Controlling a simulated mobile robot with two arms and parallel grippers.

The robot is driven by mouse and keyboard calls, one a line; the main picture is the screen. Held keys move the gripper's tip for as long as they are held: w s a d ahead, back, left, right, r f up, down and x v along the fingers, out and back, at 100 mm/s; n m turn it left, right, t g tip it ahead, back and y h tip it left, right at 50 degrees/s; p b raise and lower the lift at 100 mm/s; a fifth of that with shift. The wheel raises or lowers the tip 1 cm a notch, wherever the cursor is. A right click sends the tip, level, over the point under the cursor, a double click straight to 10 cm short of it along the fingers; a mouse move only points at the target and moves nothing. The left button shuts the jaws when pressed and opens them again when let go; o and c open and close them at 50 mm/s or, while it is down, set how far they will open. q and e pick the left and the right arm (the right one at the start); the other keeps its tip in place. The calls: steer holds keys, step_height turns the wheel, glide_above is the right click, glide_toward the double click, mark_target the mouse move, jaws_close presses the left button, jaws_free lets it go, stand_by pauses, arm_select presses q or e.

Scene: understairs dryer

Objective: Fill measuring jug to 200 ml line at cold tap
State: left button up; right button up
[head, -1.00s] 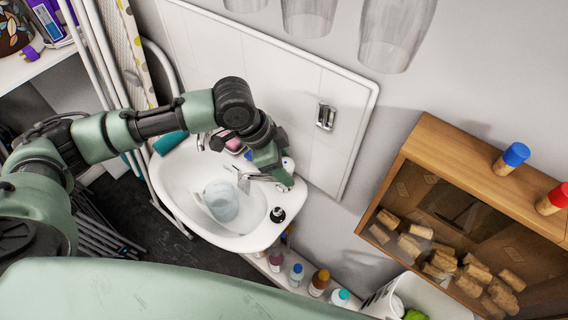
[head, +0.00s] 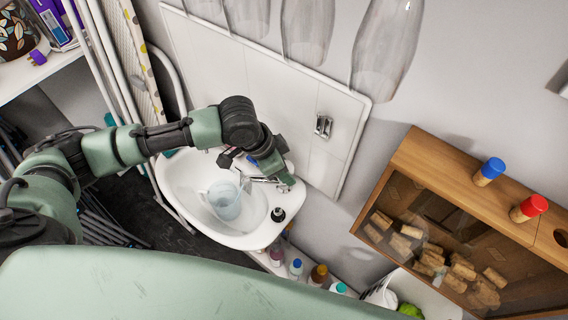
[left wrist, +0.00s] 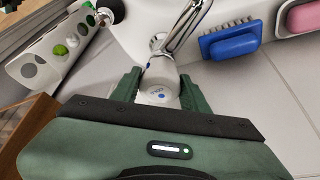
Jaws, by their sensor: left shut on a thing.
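The measuring jug (head: 224,201), clear and bluish, stands in the white basin (head: 178,196) in the head view. Its scale and water level are too small to read. The chrome cold tap (head: 258,180) reaches over the basin beside the jug. In the left wrist view, the tap's round white top with a blue mark (left wrist: 160,92) sits between my green fingers. My left gripper (left wrist: 160,88) is shut on this tap top; it also shows at the back rim of the basin in the head view (head: 284,178). My right gripper is in no view.
A blue brush (left wrist: 230,41) and a pink block (left wrist: 302,17) lie near the tap. A dark-topped item (head: 278,214) stands on the basin's right rim. Several bottles stand below. A wooden cabinet (head: 450,170) is at right; glass shades hang above.

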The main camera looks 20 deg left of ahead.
arm_select(q)
steer(key=o, duration=1.1)
steer(key=shift+b+v, duration=0.3)
steer(key=shift+v, duration=3.6)
